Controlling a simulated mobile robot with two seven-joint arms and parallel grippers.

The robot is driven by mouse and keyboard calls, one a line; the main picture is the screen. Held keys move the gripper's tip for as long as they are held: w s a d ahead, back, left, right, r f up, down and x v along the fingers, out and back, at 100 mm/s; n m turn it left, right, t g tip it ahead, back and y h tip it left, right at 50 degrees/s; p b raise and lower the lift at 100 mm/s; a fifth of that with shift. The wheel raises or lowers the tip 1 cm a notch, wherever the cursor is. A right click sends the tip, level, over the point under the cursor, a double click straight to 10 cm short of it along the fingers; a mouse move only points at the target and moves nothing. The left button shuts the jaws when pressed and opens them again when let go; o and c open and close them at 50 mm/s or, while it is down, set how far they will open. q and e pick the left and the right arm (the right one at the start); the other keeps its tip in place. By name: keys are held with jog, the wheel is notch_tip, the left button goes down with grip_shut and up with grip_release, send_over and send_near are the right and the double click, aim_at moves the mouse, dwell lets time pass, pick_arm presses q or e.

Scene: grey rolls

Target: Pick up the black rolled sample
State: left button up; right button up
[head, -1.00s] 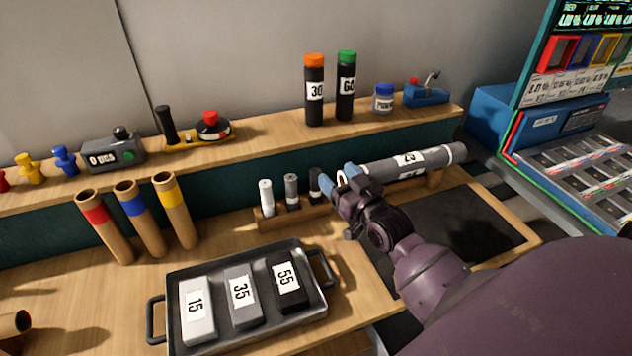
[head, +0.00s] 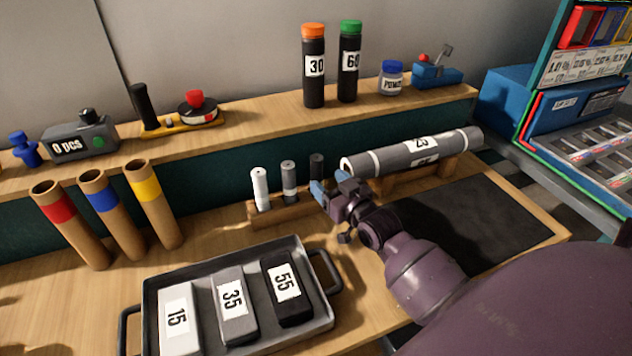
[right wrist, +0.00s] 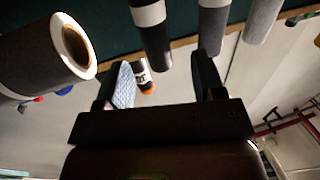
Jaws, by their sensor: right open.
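The black rolled sample (head: 317,164) stands upright at the right end of a small wooden rack (head: 262,214), beside a grey roll (head: 289,176) and a white roll (head: 260,184). My right gripper (head: 328,187) is open and empty, its blue-padded fingers just in front of the black roll's lower part, which they hide. In the right wrist view the black roll (right wrist: 153,32) shows between the two fingertips (right wrist: 164,65), and the grey roll (right wrist: 212,28) is close by the right finger. I cannot tell whether a finger touches either roll. My left gripper is not in view.
A large grey roll (head: 410,154) lies on a wooden cradle just right of the gripper. A tray (head: 152,322) with several labelled blocks stands in front of the rack. Cardboard tubes (head: 115,220) lean at the left. A dark mat (head: 480,220) lies clear at right.

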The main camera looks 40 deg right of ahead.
aim_at(320, 174)
jog(key=shift+w, duration=0.5)
jog(key=w, duration=0.3)
jog(key=shift+w+d+f+b, duration=0.25)
jog(key=shift+w+b, duration=0.05)
jog(key=shift+w, duration=0.8)
jog(key=shift+r, duration=0.1)
jog(key=c, duration=1)
